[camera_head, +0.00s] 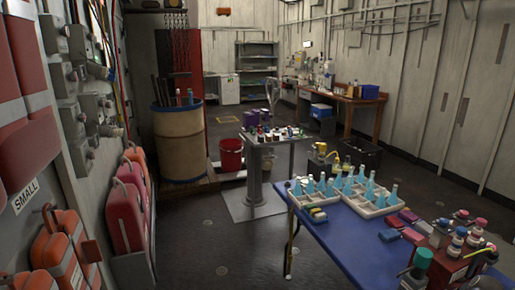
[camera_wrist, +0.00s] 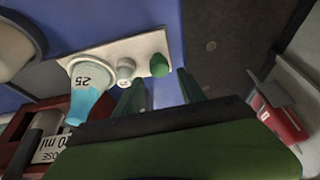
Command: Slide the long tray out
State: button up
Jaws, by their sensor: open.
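In the head view, a pale tray (camera_head: 379,212) with compartments holds several light-blue conical bottles (camera_head: 369,195) on the blue table (camera_head: 340,246). It adjoins more pale tray on its left; I cannot tell which part is the long one. In the wrist view, a long white tray or strip (camera_wrist: 100,53) lies on a blue surface. On it stand a blue bottle marked 25 (camera_wrist: 86,88), a small pale-capped item (camera_wrist: 125,71) and a green-capped item (camera_wrist: 159,66). My gripper (camera_wrist: 162,88) is open, its fingers apart just below the green cap. Contact is unclear. The head view does not show my gripper.
A red carrier (camera_head: 440,264) with capped bottles stands at the table's near right. A grey pedestal table (camera_head: 264,178) stands behind. The dark floor (camera_head: 210,235) left of the blue table is open.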

notch_tip(320, 180, up, 5)
jog(key=p, duration=0.4)
